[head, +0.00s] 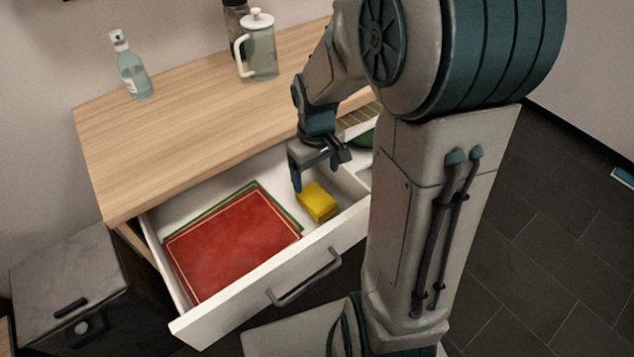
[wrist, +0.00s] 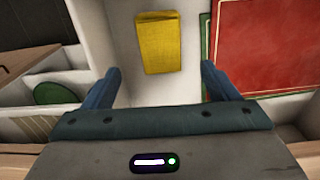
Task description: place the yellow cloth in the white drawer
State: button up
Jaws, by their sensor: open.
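The yellow cloth (head: 318,201) lies folded on the floor of the open white drawer (head: 262,284), right of the red mat. In the wrist view the cloth (wrist: 160,43) lies flat beyond the fingertips, between their lines. My gripper (head: 320,177) is open and empty, just above and behind the cloth in the head view. Its two blue fingers (wrist: 158,80) are apart with nothing between them. The cloth and the fingers do not touch.
A red mat (head: 231,245) over a green one fills the drawer's left part. A divider and a green round item (head: 366,139) are at the right. A bottle (head: 131,66) and a glass jug (head: 259,50) stand on the wooden top. A grey bin (head: 66,271) stands at left.

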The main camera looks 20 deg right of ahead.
jog(key=s+a+r+m+t, duration=0.1)
jog(key=s+r+m+t, duration=0.1)
jog(key=s+r, duration=0.7)
jog(key=s+m, duration=0.1)
jog(key=s, duration=0.1)
jog(key=shift+s+a+r+m, duration=0.25)
jog(key=shift+s+a+m, duration=0.05)
jog(key=shift+s+a, duration=0.1)
dwell(0.8)
